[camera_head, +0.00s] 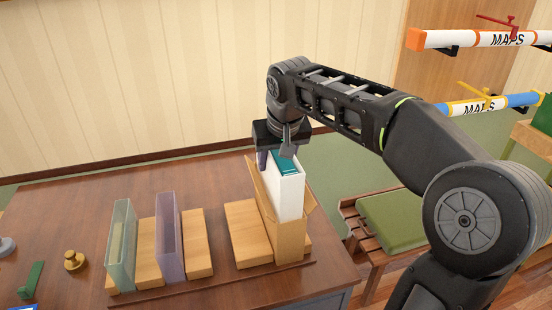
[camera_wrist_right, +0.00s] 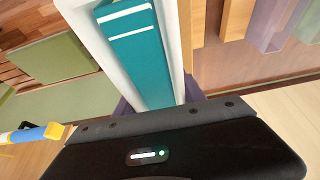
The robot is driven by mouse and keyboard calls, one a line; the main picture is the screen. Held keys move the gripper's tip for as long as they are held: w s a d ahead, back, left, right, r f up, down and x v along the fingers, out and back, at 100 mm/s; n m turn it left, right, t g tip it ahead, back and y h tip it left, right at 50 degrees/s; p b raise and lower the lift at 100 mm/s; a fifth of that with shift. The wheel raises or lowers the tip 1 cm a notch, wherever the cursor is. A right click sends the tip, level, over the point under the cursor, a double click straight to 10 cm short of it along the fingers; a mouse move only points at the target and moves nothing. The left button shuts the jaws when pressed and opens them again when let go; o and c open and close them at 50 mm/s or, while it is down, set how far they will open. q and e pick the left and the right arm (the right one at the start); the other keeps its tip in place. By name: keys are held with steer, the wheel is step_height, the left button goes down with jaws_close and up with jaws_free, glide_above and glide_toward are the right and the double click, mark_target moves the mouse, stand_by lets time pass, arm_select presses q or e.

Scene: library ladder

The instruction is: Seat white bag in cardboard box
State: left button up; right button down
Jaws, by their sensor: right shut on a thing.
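The white bag (camera_head: 290,197) is an upright, narrow white case with a teal book (camera_head: 286,164) in its top. The cardboard box (camera_head: 291,243) is tall, tan and narrow, with open flaps, and stands at the right end of the wooden rack. The bag's lower part is hidden behind the box's front wall, and its upper part stands above the rim. I cannot tell how deep it sits. My right gripper (camera_head: 277,160) is shut on the bag's top from above. The right wrist view shows the white bag (camera_wrist_right: 88,38) between its fingers. My left gripper is not in view.
Wooden blocks (camera_head: 245,235), a purple case (camera_head: 169,240) and a pale green case (camera_head: 121,245) stand on the rack to the left. A brass knob (camera_head: 74,261) is on the table. A green-cushioned bench (camera_head: 390,218) and map tubes (camera_head: 480,39) are at right.

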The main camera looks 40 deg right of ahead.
mark_target(277, 172)
steer(key=shift+f+b, duration=1.45)
steer(key=shift+f, duration=0.35)
steer(key=c, duration=0.6)
jaws_free()
steer(key=shift+f, duration=0.15)
steer(key=v, duration=0.8)
